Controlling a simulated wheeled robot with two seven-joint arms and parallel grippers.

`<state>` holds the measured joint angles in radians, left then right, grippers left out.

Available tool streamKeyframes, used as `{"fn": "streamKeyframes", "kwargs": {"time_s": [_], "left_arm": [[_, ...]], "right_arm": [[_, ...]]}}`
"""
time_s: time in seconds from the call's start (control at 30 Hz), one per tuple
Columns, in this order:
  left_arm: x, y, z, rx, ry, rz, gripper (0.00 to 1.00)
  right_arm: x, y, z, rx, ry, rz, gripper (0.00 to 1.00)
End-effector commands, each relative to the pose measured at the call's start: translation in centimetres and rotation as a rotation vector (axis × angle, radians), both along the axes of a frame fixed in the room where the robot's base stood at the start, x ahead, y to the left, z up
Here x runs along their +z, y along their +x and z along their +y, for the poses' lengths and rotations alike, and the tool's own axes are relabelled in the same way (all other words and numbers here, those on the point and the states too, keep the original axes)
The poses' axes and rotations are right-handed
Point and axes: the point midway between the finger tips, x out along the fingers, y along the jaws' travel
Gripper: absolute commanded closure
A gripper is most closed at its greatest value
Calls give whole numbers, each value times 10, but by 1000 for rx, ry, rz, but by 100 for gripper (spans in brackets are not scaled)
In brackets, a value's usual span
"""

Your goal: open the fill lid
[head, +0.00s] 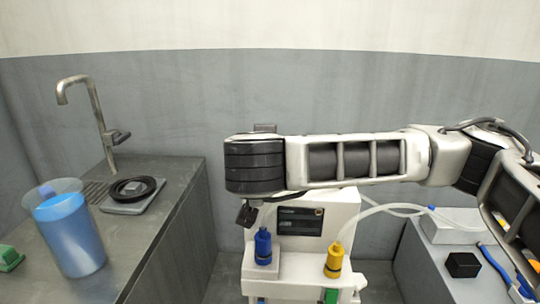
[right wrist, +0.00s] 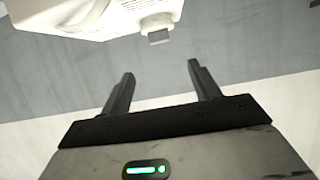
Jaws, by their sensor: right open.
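The white machine (head: 345,212) stands at the middle of the head view, its top largely hidden behind my right arm. In the right wrist view, a white body (right wrist: 65,15) shows at the top, upside down, with a rounded white part and a small grey tab (right wrist: 159,37). This may be the fill lid; I cannot tell whether it is open. My right gripper (right wrist: 160,72) is open and empty, its two dark fingers pointing towards the tab and apart from it. My left gripper is not in view.
A blue-filled jug (head: 70,235) and a black ring on a scale (head: 132,190) are on the left counter by the tap (head: 95,115). Blue (head: 263,247) and yellow (head: 334,261) bottles are at the machine's front. Pliers (head: 493,265) and a black block (head: 463,265) lie right.

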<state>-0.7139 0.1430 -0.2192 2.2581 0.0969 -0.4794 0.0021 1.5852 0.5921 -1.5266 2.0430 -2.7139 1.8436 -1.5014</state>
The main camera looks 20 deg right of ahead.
Motion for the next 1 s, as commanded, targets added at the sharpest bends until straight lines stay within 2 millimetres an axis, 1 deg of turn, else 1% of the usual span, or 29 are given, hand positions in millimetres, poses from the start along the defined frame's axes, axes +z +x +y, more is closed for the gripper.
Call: {"fn": "streamKeyframes", "kwargs": {"time_s": [0.17, 0.5, 0.7, 0.83, 1.0], "left_arm": [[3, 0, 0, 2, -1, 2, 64], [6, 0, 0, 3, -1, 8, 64], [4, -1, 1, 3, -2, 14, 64], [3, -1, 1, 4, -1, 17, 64], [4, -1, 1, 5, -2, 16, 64]], "right_arm": [[-9, 21, -11, -6, -2, 4, 38], [-37, 85, -36, -3, 1, 4, 38], [-51, 115, -48, -2, 2, 4, 38], [-56, 126, -53, 0, 2, 2, 38], [-59, 132, -55, 1, 2, 2, 38]]}}
